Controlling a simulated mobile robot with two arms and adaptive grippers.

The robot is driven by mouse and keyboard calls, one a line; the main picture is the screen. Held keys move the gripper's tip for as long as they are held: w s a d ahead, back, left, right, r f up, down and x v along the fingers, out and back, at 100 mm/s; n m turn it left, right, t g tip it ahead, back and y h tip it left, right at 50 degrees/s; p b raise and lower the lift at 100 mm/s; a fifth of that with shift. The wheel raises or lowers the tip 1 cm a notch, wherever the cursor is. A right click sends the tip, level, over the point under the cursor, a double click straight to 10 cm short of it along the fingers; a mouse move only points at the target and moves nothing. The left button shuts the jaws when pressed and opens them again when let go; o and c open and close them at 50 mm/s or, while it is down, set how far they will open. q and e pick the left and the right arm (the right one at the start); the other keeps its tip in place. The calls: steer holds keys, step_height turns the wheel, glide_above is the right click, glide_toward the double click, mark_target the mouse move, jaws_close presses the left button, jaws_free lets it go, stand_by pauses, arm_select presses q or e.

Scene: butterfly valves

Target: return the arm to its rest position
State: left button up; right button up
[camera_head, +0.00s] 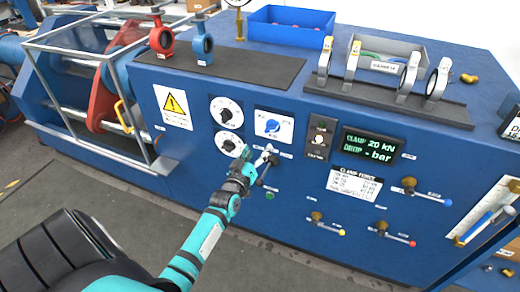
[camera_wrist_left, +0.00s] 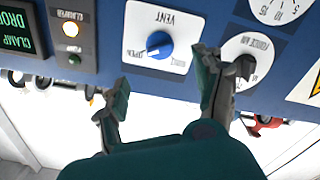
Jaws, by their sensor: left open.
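My left arm comes in from the lower left in the head view, with its left gripper (camera_head: 258,160) close to the blue front panel (camera_head: 290,195). It is just below the blue selector knob (camera_head: 272,126) and right of the lower dial. In the left wrist view the left gripper (camera_wrist_left: 165,100) has its two fingers spread apart with nothing between them. Beyond them that view, upside down, shows the blue knob (camera_wrist_left: 159,44) on its white VENT plate. My right gripper is not in view.
A display (camera_head: 370,149) reads CLAMP 20 kN. Small levers (camera_head: 425,193) stick out at the lower right. A metal cage frame (camera_head: 85,90) stands at the left. Dark floor (camera_head: 130,215) lies in front.

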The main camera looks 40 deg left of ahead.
arm_select(q)
steer(key=s+d+f+m+g+h, duration=0.1)
steer(key=s+d+f+m+g, duration=0.3)
steer(key=f, duration=0.6)
steer(key=s+d+f+n+g+h, duration=0.15)
steer(key=s+f, duration=0.35)
steer(key=f, duration=0.5)
steer(key=s+d+f+m+g+h, duration=0.1)
steer(key=s+d+f+m+g, duration=0.25)
steer(key=f, duration=0.65)
steer(key=s+d+f+m+g, duration=0.1)
steer(key=s+f, duration=0.5)
steer(key=s, duration=0.6)
steer(key=s+d+f+m+g, duration=0.2)
steer(key=s+d+f+g, duration=0.2)
steer(key=s, duration=0.9)
steer(key=s+d+f+m+g, duration=0.2)
steer(key=s+f, duration=0.6)
steer(key=s, duration=0.4)
steer(key=shift+s+d+f+g, duration=0.15)
steer(key=shift+s+d+g, duration=0.15)
steer(key=shift+s+d, duration=0.15)
steer(key=shift+w+h, duration=0.1)
steer(key=shift+h, duration=0.15)
